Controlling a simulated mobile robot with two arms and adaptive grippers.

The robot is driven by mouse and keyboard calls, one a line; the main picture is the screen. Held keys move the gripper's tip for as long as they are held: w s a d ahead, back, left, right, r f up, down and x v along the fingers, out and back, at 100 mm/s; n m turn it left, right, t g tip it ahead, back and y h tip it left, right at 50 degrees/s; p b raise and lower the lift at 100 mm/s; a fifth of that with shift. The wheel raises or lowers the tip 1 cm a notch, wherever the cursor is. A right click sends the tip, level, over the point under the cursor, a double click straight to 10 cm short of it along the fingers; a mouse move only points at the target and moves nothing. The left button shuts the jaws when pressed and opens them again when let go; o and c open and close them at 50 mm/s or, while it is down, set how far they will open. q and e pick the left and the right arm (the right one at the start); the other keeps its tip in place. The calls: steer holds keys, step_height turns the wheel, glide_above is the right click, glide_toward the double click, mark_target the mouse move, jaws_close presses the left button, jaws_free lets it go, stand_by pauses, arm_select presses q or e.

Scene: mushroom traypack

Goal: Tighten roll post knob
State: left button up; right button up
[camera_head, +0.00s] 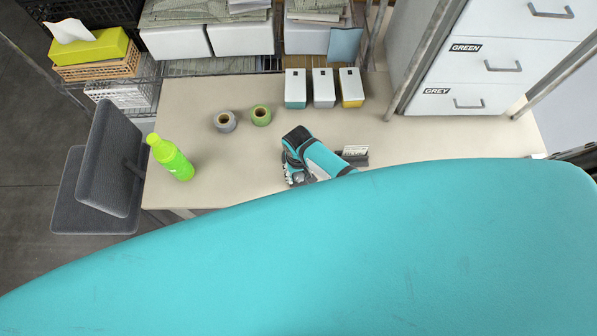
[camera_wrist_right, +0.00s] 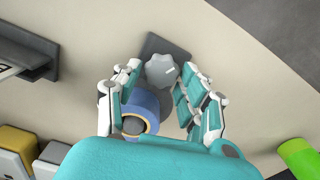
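The grey lobed knob (camera_wrist_right: 161,70) with a white mark shows in the right wrist view. It sits over a dark base plate (camera_wrist_right: 152,45) on the table. A blue roll (camera_wrist_right: 148,101) with a dark core is beside the knob, nearer the camera; the post itself is mostly hidden. My right gripper (camera_wrist_right: 162,72) is open, with fingers on both sides of the knob and roll. Gaps show beside the knob; contact with the roll is unclear. In the head view the right gripper (camera_head: 296,178) is over the table's front, and my arm hides the knob and roll. My left gripper is not in view.
A grey roll (camera_head: 225,121) and a green roll (camera_head: 261,115) lie on the table (camera_head: 190,105). A green bottle (camera_head: 171,158) stands at the left, a card holder (camera_head: 355,155) right of the gripper. Three small bins (camera_head: 323,88) stand behind. A chair (camera_head: 108,160) is at the left.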

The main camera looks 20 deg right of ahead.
steer(key=shift+o, duration=1)
steer(key=shift+s, duration=0.1)
step_height(320, 180, up, 12)
